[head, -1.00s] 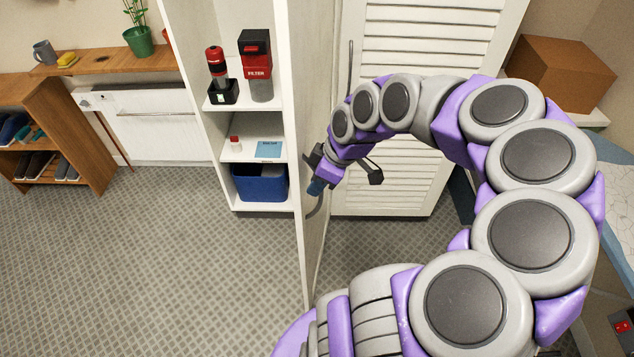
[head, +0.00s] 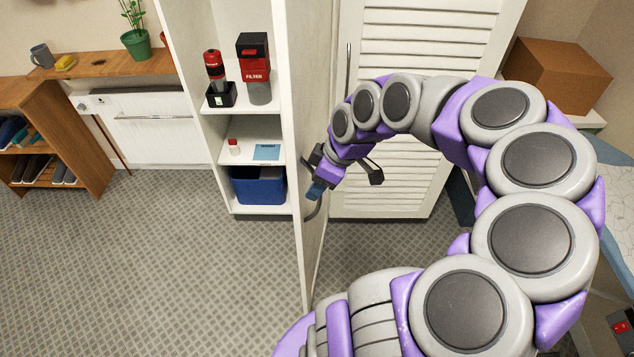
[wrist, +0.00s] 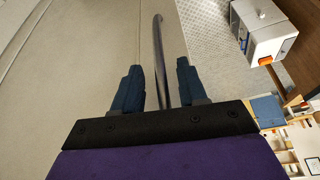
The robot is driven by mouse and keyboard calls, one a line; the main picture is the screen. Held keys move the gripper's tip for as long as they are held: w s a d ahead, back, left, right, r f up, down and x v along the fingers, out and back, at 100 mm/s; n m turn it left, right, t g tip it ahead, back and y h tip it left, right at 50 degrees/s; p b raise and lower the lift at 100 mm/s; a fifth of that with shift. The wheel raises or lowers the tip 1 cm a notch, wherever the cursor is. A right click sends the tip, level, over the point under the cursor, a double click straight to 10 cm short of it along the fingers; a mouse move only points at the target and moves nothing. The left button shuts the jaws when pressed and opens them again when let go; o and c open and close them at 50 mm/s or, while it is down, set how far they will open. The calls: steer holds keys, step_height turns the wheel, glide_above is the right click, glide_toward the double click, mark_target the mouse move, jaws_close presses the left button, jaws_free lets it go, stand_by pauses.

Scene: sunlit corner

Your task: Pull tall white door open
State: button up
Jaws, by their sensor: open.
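The tall white door (head: 317,60) stands open, seen nearly edge-on in the head view beside the shelved white cabinet. Its pale face (wrist: 75,70) fills the left of the wrist view. A curved grey bar handle (wrist: 158,30) runs between my two blue fingers in the wrist view, with space visible on both sides. The handle's lower end (head: 315,211) shows below my gripper (head: 316,186) in the head view. My gripper is open at the door's handle. Contact between fingers and handle cannot be told.
The cabinet holds a red-and-black filter box (head: 254,65), a red flask (head: 215,75) and a blue bin (head: 258,187). A louvered white door (head: 400,190) stands behind my arm. A cardboard box (head: 560,72) is at right. Patterned floor (head: 170,260) at left is clear.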

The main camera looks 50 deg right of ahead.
steer(key=p+v, duration=0.3)
steer(key=v, duration=1.3)
steer(key=shift+r, duration=0.35)
